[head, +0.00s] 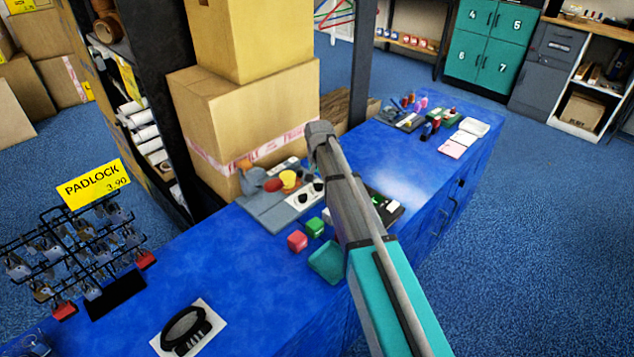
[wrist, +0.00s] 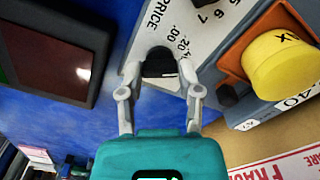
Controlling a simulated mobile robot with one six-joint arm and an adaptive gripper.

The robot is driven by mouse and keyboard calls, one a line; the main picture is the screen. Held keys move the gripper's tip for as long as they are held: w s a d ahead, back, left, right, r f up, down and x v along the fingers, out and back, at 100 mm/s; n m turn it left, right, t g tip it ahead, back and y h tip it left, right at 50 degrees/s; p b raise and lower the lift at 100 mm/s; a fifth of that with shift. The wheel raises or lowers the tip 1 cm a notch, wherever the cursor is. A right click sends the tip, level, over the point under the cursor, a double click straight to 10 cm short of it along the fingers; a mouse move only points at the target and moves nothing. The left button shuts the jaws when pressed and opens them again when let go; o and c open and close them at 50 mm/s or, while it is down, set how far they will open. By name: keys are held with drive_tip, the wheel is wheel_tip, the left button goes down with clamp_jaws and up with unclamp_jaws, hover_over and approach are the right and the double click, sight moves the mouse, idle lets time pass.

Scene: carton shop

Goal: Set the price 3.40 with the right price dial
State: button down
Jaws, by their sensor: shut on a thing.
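In the wrist view, my gripper (wrist: 160,80) is shut on a black dial (wrist: 158,60), one finger on each side of it. The dial sits on a light panel (wrist: 185,28) printed PRICE, with .00, .20 and .40 beside the dial and 5, 6, 7 farther along. A pale mark shows on the dial, but I cannot tell which number it points to. In the head view, the panel (head: 303,197) with dark dials lies on the blue counter; my arm hides the gripper there.
A yellow knob (wrist: 280,70) on an orange base stands right of the panel, near a tag ending in .40. A dark screen (wrist: 50,50) is at left.

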sight(319, 183)
drive_tip(key=shift+s, duration=0.15)
drive_tip(key=shift+c, duration=1.4)
unclamp_jaws()
drive_tip(key=shift+r, duration=0.1)
wheel_tip(319, 183, up, 9)
drive_tip(key=p, duration=0.9)
drive_tip(key=shift+r, duration=0.1)
drive_tip(key=shift+r+p, duration=0.35)
drive_tip(key=shift+p, duration=0.25)
